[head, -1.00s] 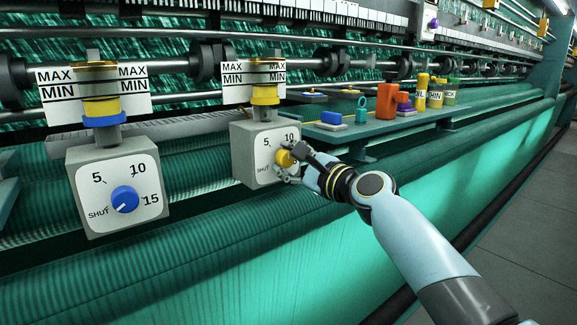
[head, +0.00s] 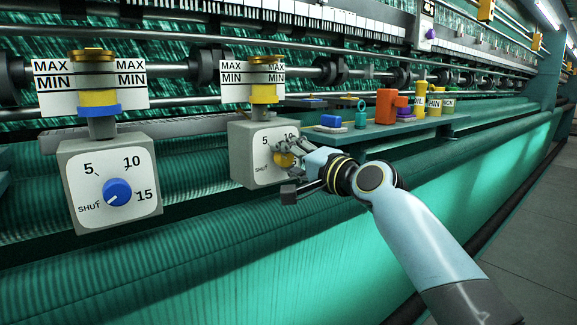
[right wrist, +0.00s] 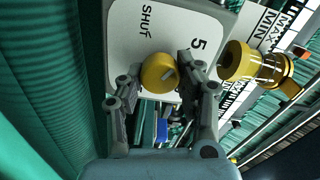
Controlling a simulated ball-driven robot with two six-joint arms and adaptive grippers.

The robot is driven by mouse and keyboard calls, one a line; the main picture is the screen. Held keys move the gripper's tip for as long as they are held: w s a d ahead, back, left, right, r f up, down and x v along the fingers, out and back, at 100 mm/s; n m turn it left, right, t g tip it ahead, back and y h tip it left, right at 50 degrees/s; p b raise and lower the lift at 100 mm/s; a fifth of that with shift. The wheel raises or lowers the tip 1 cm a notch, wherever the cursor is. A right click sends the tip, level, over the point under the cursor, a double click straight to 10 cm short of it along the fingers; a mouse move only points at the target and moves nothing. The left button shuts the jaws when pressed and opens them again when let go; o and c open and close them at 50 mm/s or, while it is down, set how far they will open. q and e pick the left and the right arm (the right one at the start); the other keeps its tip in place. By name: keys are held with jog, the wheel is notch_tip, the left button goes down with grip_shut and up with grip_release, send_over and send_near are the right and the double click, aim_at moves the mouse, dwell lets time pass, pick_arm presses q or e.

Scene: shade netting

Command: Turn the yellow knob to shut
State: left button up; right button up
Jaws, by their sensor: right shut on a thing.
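The yellow knob (head: 284,160) is on the white dial of the right-hand grey box (head: 241,150), marked SHUT, 5 and 10. My right gripper (head: 287,155) is at this knob and partly hides it and the dial. In the right wrist view, the yellow knob (right wrist: 157,73) lies between the two fingers of my right gripper (right wrist: 160,80), which is shut on it. A pale mark on the knob's face sits toward the 5 side, away from the SHUT lettering; its exact reading is hard to tell. My left gripper is not in view.
A second grey box (head: 72,190) at left has a blue knob (head: 117,192) with its mark toward SHUT. A green shelf (head: 385,131) at right holds an orange container (head: 385,106), yellow bottles and small items. Teal netting rolls run below the boxes.

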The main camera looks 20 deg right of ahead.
jog(key=n+b, duration=0.1)
jog(key=n, duration=0.2)
jog(key=n+b, duration=0.2)
jog(key=n, duration=0.1)
jog(key=shift+a+f+n, duration=0.1)
jog(key=shift+f+n, duration=0.1)
jog(key=shift+n, duration=0.1)
jog(key=n+b, duration=0.2)
jog(key=n, duration=0.3)
jog(key=shift+a+r+b, duration=0.1)
jog(key=shift+b, duration=0.3)
jog(key=shift+n, duration=0.4)
jog(key=o, duration=0.9)
jog(key=shift+o, duration=1.2)
jog(key=shift+r, duration=0.2)
jog(key=v, duration=1.2)
